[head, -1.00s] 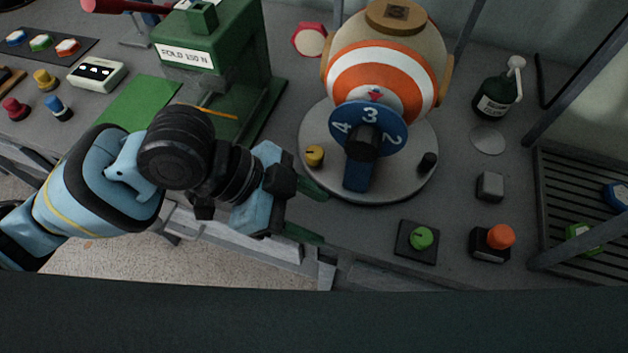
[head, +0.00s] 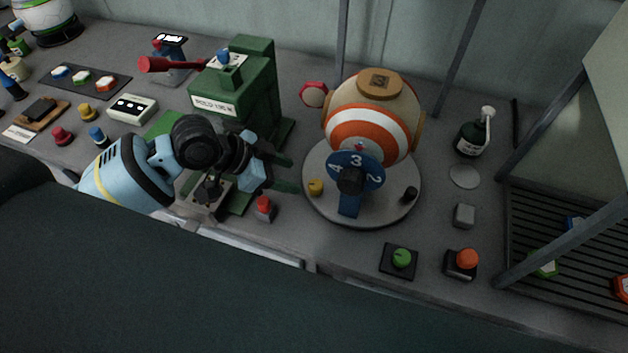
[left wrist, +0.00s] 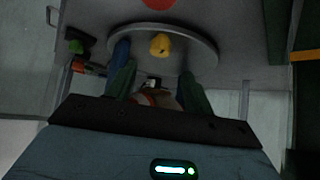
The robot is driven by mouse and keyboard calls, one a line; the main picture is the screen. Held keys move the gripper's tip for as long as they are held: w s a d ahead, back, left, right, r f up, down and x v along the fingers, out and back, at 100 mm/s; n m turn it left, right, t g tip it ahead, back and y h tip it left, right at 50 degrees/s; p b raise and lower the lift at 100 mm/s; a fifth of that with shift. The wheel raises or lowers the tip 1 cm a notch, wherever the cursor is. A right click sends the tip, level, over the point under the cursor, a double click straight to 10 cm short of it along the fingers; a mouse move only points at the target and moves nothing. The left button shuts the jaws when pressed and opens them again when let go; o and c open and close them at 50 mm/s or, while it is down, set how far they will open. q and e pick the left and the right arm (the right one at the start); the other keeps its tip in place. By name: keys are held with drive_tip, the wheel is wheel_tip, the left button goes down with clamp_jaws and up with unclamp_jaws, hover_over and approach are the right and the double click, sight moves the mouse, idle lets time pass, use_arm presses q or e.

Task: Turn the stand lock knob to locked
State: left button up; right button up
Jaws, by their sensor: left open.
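A round grey stand (head: 388,213) carries an orange-and-white ball machine (head: 370,135) with a blue numbered dial (head: 371,178). A small yellow knob (head: 315,187) sits on the stand's left front. It also shows in the left wrist view (left wrist: 160,44), ahead of the fingers and near the gap between them. A dark knob (head: 410,193) sits on the stand's right side. My left gripper (head: 288,174) is open, its green fingers just left of the yellow knob and apart from it. The knob's lock marking is too small to read. My right gripper is not in view.
A green press (head: 262,85) stands behind my left gripper. A red-topped button (head: 263,206) stands just below the fingers. A green knob on a black plate (head: 398,262) and an orange button (head: 467,259) lie near the front edge. A slatted rack (head: 515,215) is at right.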

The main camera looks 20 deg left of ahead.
sight(313, 184)
use_arm(q)
drive_tip(key=x, duration=0.6)
drive_tip(key=shift+w+d+f, duration=0.1)
drive_tip(key=shift+d+f, duration=0.1)
drive_tip(key=shift+d, duration=0.05)
drive_tip(key=shift+w+d+f, duration=0.15)
drive_tip(key=shift+d+f, duration=0.1)
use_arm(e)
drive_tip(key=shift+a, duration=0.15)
use_arm(q)
drive_tip(key=c, duration=1)
drive_tip(key=shift+w+a+f+m+b, duration=0.1)
drive_tip(key=shift+f+m+b, duration=0.05)
drive_tip(key=shift+m+b, duration=0.25)
drive_tip(key=shift+w+f+m+g+h+b, duration=0.15)
drive_tip(key=shift+m+g+h+b, duration=0.45)
drive_tip(key=shift+m+g+b, duration=0.4)
drive_tip(key=shift+m+g, duration=0.5)
drive_tip(key=shift+m, duration=0.2)
drive_tip(key=shift+r+b, duration=0.3)
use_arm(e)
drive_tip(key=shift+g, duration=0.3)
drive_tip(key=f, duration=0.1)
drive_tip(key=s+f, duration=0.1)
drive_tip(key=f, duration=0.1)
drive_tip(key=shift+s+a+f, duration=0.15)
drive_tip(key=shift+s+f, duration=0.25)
